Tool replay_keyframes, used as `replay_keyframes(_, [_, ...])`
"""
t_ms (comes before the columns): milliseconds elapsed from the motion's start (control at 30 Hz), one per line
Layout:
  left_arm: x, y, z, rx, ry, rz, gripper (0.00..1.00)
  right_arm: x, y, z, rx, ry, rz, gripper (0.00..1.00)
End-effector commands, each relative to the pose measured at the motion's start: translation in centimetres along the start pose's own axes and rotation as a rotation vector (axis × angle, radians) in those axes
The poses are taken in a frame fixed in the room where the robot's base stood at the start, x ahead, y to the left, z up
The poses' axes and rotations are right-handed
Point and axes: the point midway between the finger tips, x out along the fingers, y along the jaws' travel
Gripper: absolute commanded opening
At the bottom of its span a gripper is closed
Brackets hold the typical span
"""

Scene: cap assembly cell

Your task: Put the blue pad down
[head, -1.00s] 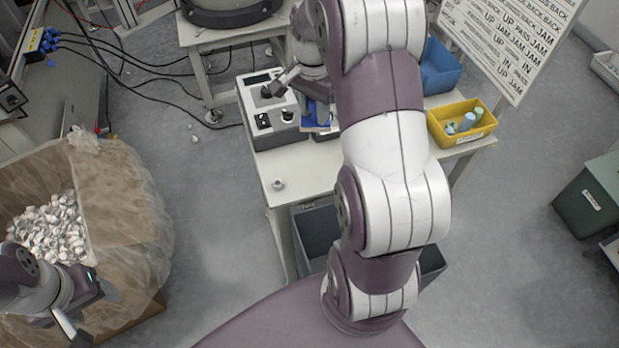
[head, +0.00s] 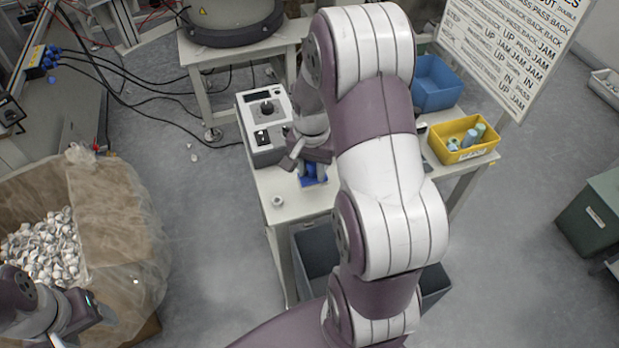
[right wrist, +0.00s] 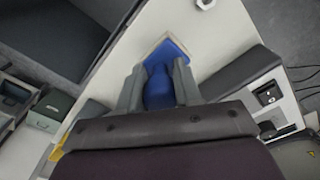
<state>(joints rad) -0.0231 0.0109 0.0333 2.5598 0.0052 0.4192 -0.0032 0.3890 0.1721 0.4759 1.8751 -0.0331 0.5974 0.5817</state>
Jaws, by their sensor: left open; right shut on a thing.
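The blue pad (head: 312,180) is in my right gripper (head: 308,164), over the front part of the white table (head: 296,203). In the right wrist view the pad (right wrist: 173,50) shows a flat blue base with a beige edge and a rounded blue grip. The right gripper's fingers (right wrist: 158,88) are shut on that grip from both sides. I cannot tell whether the pad touches the tabletop. My left gripper (head: 80,322) is open and empty at the lower left, by the large bin of caps.
A control box (head: 264,122) stands on the table behind the pad. A small white cap (head: 278,201) lies left of the pad. A yellow bin (head: 463,140) and a blue bin (head: 436,84) are at the right. A dark grey bin (head: 316,262) is below the table edge.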

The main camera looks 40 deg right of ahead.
Motion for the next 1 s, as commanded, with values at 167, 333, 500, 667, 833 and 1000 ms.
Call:
replay_keyframes(167, [0.1, 0.0, 0.0, 0.0, 0.0, 0.0, 0.63, 2.3, -0.7, -0.1, 0.002, -0.004, 0.003, 0.0])
replay_keyframes(333, [0.1, 0.0, 0.0, 0.0, 0.0, 0.0, 0.63, 4.5, -0.7, 0.0, 0.002, -0.002, 0.001, 0.0])
replay_keyframes(500, [0.1, 0.0, 0.0, 0.0, 0.0, 0.0, 0.63, 4.5, -0.7, -0.1, 0.002, 0.0, 0.0, 0.0])
replay_keyframes(667, [0.3, 0.0, 0.1, 0.0, 0.0, 0.0, 0.63, 4.8, -0.7, -0.1, 0.002, -0.001, 0.0, 0.0])
replay_keyframes(833, [0.3, 0.0, 0.0, 0.0, 0.0, 0.0, 0.63, 4.8, -0.7, -0.1, 0.002, 0.0, 0.0, 0.59])
replay_keyframes(1000, [0.3, 0.0, 0.0, 0.0, 0.0, 0.0, 0.63, 4.8, -0.7, -0.1, 0.002, 0.0, 0.0, 0.59])
